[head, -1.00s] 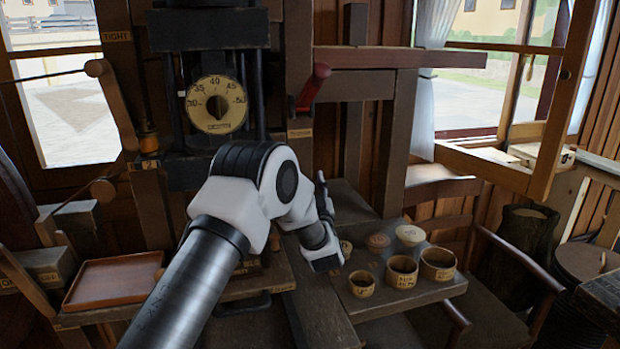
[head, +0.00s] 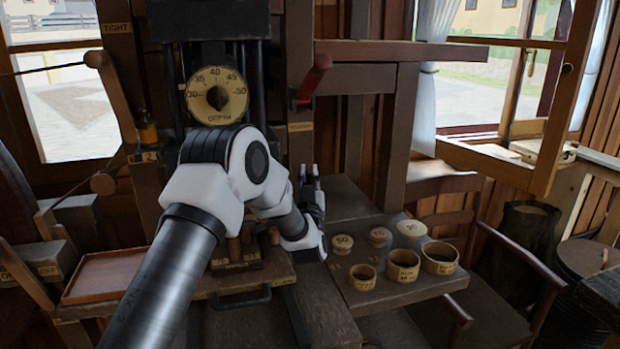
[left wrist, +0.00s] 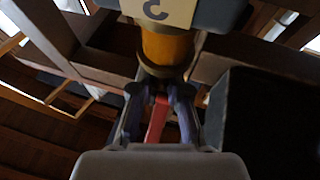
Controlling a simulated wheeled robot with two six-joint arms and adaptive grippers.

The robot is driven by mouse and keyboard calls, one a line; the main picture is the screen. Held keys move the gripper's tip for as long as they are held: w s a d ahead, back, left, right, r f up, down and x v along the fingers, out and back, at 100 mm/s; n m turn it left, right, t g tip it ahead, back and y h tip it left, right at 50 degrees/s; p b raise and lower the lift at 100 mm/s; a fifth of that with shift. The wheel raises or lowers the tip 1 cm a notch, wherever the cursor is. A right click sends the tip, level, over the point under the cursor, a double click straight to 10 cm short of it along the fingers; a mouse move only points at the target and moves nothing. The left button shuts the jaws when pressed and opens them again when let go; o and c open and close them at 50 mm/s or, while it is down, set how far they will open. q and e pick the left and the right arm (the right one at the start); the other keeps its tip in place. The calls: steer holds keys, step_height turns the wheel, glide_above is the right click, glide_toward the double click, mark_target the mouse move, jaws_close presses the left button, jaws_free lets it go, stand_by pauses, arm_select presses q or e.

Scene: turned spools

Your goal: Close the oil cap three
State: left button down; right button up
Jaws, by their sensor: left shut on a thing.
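An amber oil cup (left wrist: 168,48) shows close up in the left wrist view, below a pale label with one dark, partly cut-off figure. A dark grey cap (left wrist: 162,72) sits at its near end. My left gripper (left wrist: 160,88) has its fingers drawn together at this cap, shut on it; the exact contact is hard to see in the dark. In the head view my left gripper (head: 310,178) points up, right of the dial post, and the cup there is not visible. Another amber oil cup (head: 147,133) stands at the left above a label. My right gripper is not in view.
A red-handled lever (head: 315,75) hangs above my gripper. Round wooden pieces (head: 378,236) and several ring cups (head: 403,266) stand on the right bench. A dial (head: 216,96) is behind my arm. A shallow brown tray (head: 105,275) lies at the left.

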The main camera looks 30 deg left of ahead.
arm_select(q)
steer(key=c, duration=1.1)
jaws_free()
steer(key=v, duration=1.2)
